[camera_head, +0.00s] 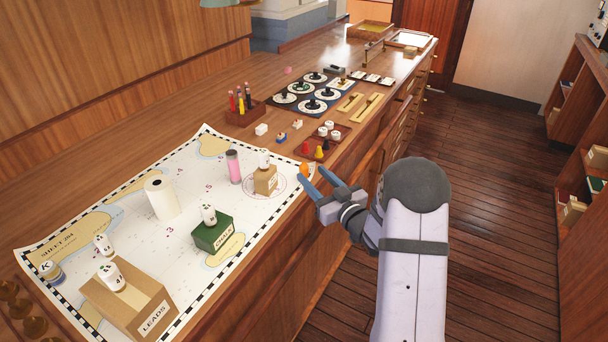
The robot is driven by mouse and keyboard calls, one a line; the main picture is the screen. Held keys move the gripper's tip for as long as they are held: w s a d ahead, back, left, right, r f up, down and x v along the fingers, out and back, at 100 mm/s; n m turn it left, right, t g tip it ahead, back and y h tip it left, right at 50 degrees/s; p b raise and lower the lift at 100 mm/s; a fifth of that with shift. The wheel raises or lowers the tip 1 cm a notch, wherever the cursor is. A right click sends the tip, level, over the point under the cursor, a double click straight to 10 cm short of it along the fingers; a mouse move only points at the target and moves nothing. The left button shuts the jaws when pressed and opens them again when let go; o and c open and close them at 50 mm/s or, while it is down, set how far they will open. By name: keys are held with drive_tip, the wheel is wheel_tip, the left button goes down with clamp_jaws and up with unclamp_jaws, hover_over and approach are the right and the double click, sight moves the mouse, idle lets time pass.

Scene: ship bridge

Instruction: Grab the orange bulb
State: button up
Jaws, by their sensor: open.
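A small orange object (304,169), which looks like the orange bulb, is at the counter's front edge beside the chart's right corner. It is small and partly hidden behind my gripper's left finger. My gripper (315,173) has two blue fingers spread apart, with nothing seen between them. The left fingertip overlaps the orange object in the picture; I cannot tell whether they touch. Just beyond, a yellow piece (318,153), a red piece (306,147) and a dark piece (326,146) stand in a reddish tray (341,142).
The wooden counter holds a chart (128,205) with a pink cylinder (234,166), a tan box (265,179), a green box (213,233), a white roll (161,198) and a LEADS box (128,306). A dial panel (301,105) lies farther back. The floor at right is clear.

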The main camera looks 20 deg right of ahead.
sight(307, 171)
drive_tip(key=shift+w+a+f+p, duration=0.2)
drive_tip(key=shift+w+f+p, duration=0.15)
drive_tip(key=shift+w+f, duration=0.6)
drive_tip(key=shift+w, duration=0.15)
drive_tip(key=shift+w+a, duration=0.1)
drive_tip(key=shift+d+p+x, duration=0.15)
drive_tip(key=shift+p+x, duration=0.55)
drive_tip(key=shift+x, duration=0.55)
drive_tip(key=shift+d+p+x, duration=0.2)
drive_tip(key=shift+p+x, duration=0.5)
drive_tip(key=shift+x, duration=0.55)
drive_tip(key=shift+w+f, duration=0.1)
drive_tip(key=shift+f, duration=0.05)
clamp_jaws()
